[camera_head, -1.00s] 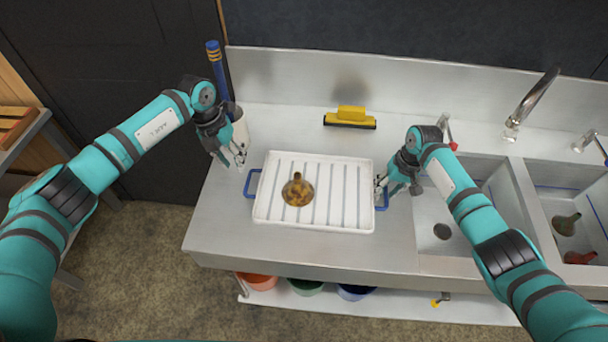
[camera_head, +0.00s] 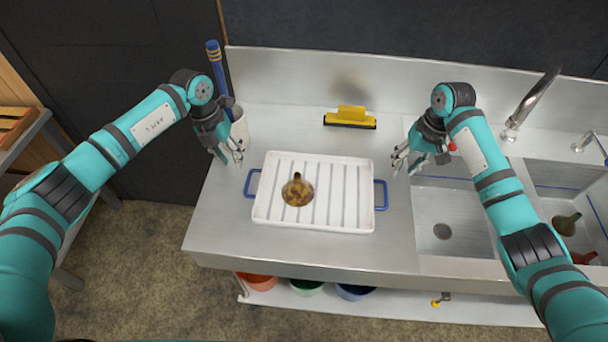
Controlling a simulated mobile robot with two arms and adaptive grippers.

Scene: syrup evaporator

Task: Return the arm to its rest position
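My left gripper (camera_head: 232,157) is open and empty, above the counter just left of the white tray's back left corner. My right gripper (camera_head: 402,168) is open and empty, raised to the right of the tray near the sink edge. It is apart from the tray's right blue handle (camera_head: 381,194). Both teal arms reach in from the sides. The white ribbed tray (camera_head: 335,222) lies flat on the steel counter. A brown flask-like vessel (camera_head: 297,191) stands on the tray, left of its middle.
A yellow squeegee (camera_head: 350,117) lies behind the tray. A white container with a blue-handled tool (camera_head: 216,68) stands at the back left. The double sink (camera_head: 470,215) and faucet (camera_head: 525,105) are at the right. Bare counter (camera_head: 300,245) lies in front of the tray.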

